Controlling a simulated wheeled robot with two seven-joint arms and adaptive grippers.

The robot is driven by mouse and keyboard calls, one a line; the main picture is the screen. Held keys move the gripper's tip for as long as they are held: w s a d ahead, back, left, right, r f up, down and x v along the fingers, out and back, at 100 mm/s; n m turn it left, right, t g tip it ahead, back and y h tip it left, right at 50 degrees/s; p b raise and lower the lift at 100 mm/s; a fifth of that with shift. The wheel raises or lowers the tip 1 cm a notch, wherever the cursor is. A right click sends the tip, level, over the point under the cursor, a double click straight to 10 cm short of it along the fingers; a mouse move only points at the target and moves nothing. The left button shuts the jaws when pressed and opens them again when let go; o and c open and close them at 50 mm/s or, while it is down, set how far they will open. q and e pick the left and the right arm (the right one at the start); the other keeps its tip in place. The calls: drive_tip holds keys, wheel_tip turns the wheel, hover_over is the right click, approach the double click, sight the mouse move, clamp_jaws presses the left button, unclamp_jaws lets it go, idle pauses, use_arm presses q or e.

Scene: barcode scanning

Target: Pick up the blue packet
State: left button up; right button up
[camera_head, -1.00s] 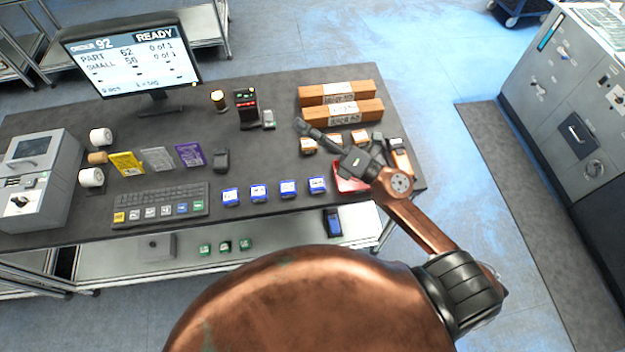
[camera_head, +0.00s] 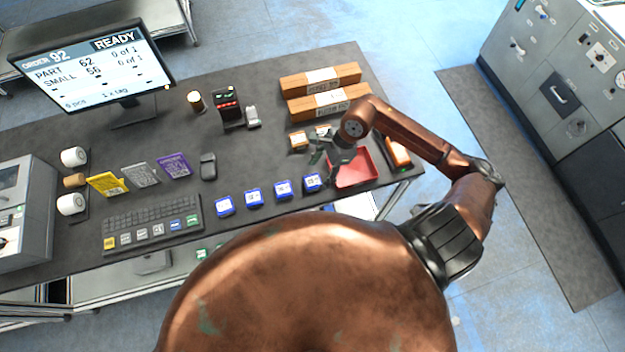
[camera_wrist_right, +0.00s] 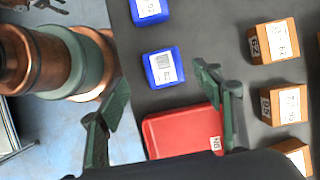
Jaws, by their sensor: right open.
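Several blue packets stand in a row on the dark table. The rightmost blue packet (camera_head: 313,182) is nearest my right gripper (camera_head: 322,165). In the right wrist view a blue packet (camera_wrist_right: 163,68) with a white label shows between and beyond the open fingers of the right gripper (camera_wrist_right: 161,78), with another blue packet (camera_wrist_right: 148,10) at the top edge. The fingers hold nothing. I cannot tell the exact height of the fingertips above the packet. My left gripper is not in view.
A red tray (camera_head: 356,170) lies just right of the blue row. Orange boxes (camera_head: 298,141) stand behind it, with long brown cartons (camera_head: 318,80) further back. A keyboard (camera_head: 152,222) is at the left.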

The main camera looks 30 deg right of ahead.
sight(313, 180)
drive_tip(key=x, duration=0.2)
drive_tip(key=p+x, duration=0.1)
drive_tip(key=x, duration=0.1)
drive_tip(key=shift+w+d+f, duration=0.1)
drive_tip(key=shift+w+f, duration=0.15)
drive_tip(key=shift+f, duration=0.3)
drive_tip(key=c, duration=0.7)
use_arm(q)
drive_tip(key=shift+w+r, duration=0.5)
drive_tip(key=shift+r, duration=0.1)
use_arm(e)
drive_tip(key=c, duration=0.7)
